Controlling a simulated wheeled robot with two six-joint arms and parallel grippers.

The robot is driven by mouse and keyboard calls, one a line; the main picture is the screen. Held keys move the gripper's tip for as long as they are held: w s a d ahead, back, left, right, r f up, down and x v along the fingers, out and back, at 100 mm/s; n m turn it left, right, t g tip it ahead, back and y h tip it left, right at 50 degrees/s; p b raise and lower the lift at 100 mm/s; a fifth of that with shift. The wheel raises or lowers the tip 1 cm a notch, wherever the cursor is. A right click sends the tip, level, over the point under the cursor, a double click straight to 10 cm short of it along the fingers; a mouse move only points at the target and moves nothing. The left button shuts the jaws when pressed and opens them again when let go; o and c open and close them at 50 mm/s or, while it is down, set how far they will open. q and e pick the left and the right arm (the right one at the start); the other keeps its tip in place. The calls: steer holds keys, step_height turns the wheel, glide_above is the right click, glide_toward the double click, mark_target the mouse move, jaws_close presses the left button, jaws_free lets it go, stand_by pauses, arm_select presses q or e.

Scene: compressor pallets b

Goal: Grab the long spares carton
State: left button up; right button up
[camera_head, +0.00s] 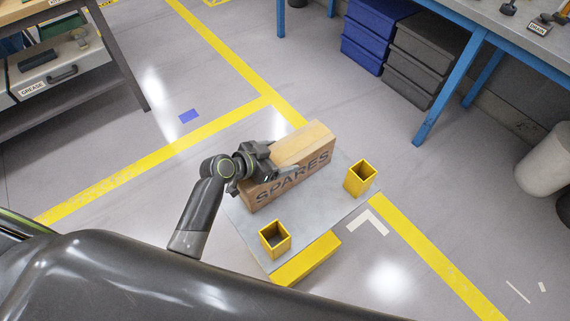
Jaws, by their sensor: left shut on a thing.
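The long spares carton (309,147) is a brown box with SPARES lettered on its side. It lies on a grey-topped pallet (308,223) toward its far left edge. My left gripper (272,169) is at the carton's left part and is shut on it. The gripper body hides part of the carton's top. I cannot tell whether the carton is lifted off the pallet. My right gripper is not in view.
Two yellow square posts stand on the pallet, one at the front (275,239) and one at the right (360,178). A workbench (140,75) stands at upper left. Blue bins (372,42) and grey bins (418,58) sit under a blue-legged bench. Floor around the pallet is clear.

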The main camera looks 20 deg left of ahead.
arm_select(q)
steer(key=c, duration=0.7)
steer(key=shift+w+r, duration=0.1)
steer(key=shift+r, duration=0.05)
